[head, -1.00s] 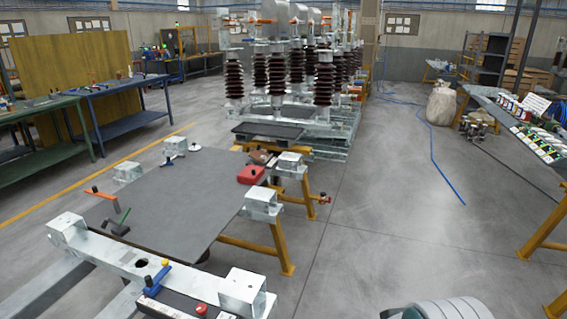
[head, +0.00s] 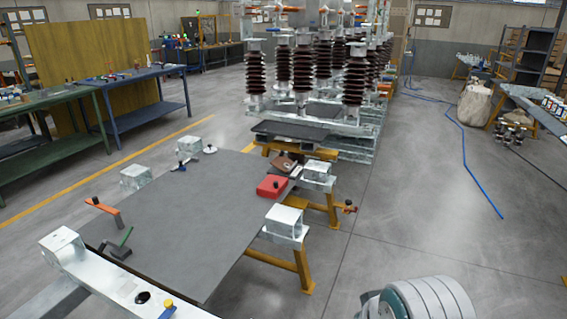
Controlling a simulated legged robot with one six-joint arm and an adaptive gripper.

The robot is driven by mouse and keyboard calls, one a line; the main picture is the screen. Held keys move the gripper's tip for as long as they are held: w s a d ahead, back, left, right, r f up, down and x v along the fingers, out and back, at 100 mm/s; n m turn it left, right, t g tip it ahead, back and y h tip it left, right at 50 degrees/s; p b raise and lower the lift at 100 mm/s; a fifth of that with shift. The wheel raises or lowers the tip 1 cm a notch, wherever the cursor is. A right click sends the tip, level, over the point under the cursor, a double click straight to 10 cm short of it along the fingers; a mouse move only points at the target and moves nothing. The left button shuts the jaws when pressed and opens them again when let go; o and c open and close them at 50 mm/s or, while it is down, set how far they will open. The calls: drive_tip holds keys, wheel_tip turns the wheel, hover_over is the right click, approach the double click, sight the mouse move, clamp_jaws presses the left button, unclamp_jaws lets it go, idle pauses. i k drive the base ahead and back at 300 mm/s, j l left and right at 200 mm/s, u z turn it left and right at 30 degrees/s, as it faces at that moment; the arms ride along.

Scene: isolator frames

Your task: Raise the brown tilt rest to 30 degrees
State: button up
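A small brown piece (head: 283,163), which looks like the tilt rest, is at the far right end of the grey table top. It lies just behind a red box with a black knob (head: 272,187). It is small in the head view, and I cannot read its angle. My gripper is not in view. Only a rounded grey and white part of my own arm shows at the bottom right, well apart from the brown piece.
The grey table top (head: 195,210) has metal blocks at its edges and a yellow trestle (head: 290,268). An orange-handled part (head: 103,210) and a green-handled tool (head: 120,246) lie near its left. Insulator columns (head: 303,75) stand behind.

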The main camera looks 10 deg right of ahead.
sight(280, 159)
drive_tip(key=i+l, duration=0.15)
drive_tip(key=l, duration=0.2)
drive_tip(key=i+l, duration=0.15)
drive_tip(key=l, duration=0.2)
drive_tip(key=i+l+u, duration=0.1)
drive_tip(key=l, duration=0.25)
drive_tip(key=i+l, duration=0.2)
drive_tip(key=l, duration=0.2)
drive_tip(key=i+l+u, duration=0.2)
drive_tip(key=i+l, duration=0.95)
drive_tip(key=i+u, duration=0.1)
drive_tip(key=i, duration=0.85)
